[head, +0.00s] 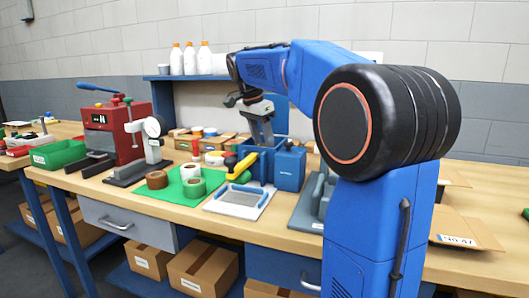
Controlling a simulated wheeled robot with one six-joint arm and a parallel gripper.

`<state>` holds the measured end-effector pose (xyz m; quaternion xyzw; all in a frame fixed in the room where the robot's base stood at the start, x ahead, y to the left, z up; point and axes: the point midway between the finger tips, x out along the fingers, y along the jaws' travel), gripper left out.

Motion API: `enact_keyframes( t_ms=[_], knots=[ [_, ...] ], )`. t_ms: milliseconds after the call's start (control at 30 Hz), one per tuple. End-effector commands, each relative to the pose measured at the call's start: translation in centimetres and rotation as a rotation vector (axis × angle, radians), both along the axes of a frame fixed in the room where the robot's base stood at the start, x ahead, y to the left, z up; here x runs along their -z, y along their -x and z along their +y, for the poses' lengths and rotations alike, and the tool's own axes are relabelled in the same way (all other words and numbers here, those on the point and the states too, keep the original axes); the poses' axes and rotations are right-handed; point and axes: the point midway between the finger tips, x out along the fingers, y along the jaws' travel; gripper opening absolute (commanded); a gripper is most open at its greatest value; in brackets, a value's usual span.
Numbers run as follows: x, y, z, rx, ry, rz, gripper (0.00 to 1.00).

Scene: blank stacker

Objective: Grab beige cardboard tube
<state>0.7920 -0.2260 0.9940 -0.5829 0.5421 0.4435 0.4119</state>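Several short rolls or rings stand on a green mat (172,203) at the middle left of the bench. They include a brown roll (157,180), a pale beige ring (190,171) and a green roll (194,188). The beige ring looks most like the beige cardboard tube, but at this size I cannot be sure. My gripper (264,143) points down over a blue open holder (250,164), to the right of and behind the mat, apart from the rolls. Its fingertips are small and partly lost against the holder, so its opening and any content are unclear.
A red press (108,130) and a grey dial-gauge stand (150,150) are left of the mat. A white-and-grey framed pad (240,202) lies in front of the holder. White bottles (190,59) stand on the back shelf. My arm hides much of the right side.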

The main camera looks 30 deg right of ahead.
Motion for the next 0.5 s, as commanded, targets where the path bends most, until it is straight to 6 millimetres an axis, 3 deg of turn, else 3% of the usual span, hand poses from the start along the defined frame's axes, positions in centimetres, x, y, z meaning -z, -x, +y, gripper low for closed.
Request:
enact_keyframes(
  t_ms=[300,333,433,500],
  knots=[
    [0.67,-0.01,-0.17,0.000,0.000,-0.001,0.44],
    [0.67,-0.02,-0.17,0.000,0.000,-0.001,0.42],
    [0.66,-0.02,-0.17,0.000,0.000,-0.001,0.18],
    [0.65,-0.02,-0.18,0.000,0.000,-0.001,0.13]
  ],
)
